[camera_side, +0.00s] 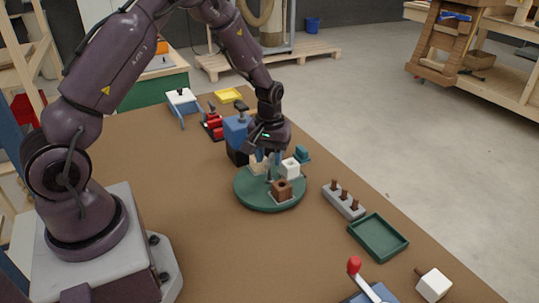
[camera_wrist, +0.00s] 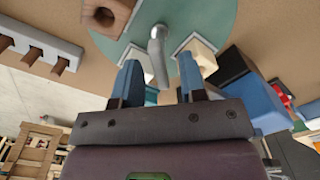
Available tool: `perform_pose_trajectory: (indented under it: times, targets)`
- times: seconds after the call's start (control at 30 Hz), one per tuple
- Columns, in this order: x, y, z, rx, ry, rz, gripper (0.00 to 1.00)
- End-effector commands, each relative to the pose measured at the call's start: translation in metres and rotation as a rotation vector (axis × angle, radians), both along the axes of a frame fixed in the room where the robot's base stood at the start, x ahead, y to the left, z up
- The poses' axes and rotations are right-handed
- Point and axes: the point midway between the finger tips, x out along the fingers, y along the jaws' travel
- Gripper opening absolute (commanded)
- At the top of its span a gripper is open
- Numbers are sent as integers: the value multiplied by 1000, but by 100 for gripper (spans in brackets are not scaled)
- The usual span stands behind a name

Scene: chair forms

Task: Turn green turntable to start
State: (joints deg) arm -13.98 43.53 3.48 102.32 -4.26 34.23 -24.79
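The round green turntable (camera_side: 250,203) lies on the brown table and also shows in the wrist view (camera_wrist: 222,20). On it sit a brown block with a hole (camera_side: 282,190), a white block (camera_side: 290,168) and a pale wooden block (camera_side: 257,165). A grey bent peg (camera_wrist: 157,50) rises from the turntable's middle. My gripper (camera_side: 266,164) is low over the turntable, pointing down. In the wrist view its blue fingers (camera_wrist: 158,68) stand apart, with the peg between them and a visible gap on each side. I cannot tell whether either finger touches the peg.
A grey rack with brown pegs (camera_side: 343,200) and a green tray (camera_side: 378,237) are to the right. A red-knobbed lever (camera_side: 355,268) and a white block (camera_side: 434,285) are in front. A blue and black fixture (camera_side: 237,135) stands close behind the turntable. Table left of it is clear.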

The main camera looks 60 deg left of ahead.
Motion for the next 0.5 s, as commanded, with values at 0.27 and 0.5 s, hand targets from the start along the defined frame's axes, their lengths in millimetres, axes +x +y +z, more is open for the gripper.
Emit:
perform_pose_trajectory:
  times: [0.27,0.5]
  targets:
    - [0,0,0,0,0,0,8]
    - [0,0,1,0,0,-1,0]
